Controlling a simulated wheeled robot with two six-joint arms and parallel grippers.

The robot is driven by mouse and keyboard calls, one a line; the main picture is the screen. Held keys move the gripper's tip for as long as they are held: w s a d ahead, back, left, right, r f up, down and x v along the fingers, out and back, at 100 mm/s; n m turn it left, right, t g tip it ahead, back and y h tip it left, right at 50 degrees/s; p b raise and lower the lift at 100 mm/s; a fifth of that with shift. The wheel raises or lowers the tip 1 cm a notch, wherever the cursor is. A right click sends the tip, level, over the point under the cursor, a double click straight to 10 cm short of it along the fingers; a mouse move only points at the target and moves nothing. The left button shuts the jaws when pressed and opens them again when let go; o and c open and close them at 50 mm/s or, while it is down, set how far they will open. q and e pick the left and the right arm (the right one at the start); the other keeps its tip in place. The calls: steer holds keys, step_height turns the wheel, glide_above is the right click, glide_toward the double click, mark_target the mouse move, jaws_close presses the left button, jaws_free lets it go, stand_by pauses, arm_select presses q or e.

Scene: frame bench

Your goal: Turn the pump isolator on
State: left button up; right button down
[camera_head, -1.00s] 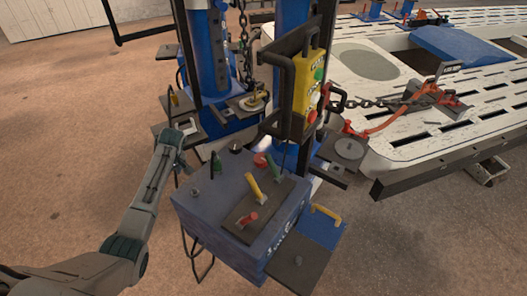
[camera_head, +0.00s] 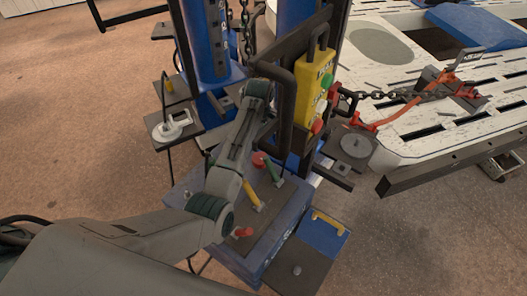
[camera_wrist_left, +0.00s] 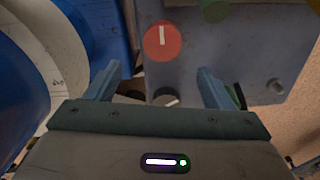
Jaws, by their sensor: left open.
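A red round knob (camera_wrist_left: 163,41) with a white mark sits on the blue control box (camera_wrist_left: 225,65) in the left wrist view. A dark knob with a pale mark (camera_wrist_left: 166,99) lies closer, partly hidden between my fingers. I cannot tell which is the pump isolator. My left gripper (camera_wrist_left: 156,86) is open and empty, its fingers spread on either side of the dark knob; contact cannot be told. In the head view the red knob (camera_head: 259,159) shows on the box (camera_head: 285,220) just right of my forearm, which hides the box's left part. My right gripper is not shown.
Green (camera_head: 273,172), yellow (camera_head: 252,196) and red (camera_head: 242,232) levers stand on the box beside my arm. A yellow push-button pendant (camera_head: 315,85) hangs above it near blue posts. A white slotted frame bench (camera_head: 430,130) with chains lies right. Open floor lies left.

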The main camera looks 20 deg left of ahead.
mark_target(260, 158)
arm_select(q)
steer(key=f, duration=1)
steer(key=shift+s+f, duration=0.1)
steer(key=shift+s, duration=0.1)
steer(key=c, duration=1)
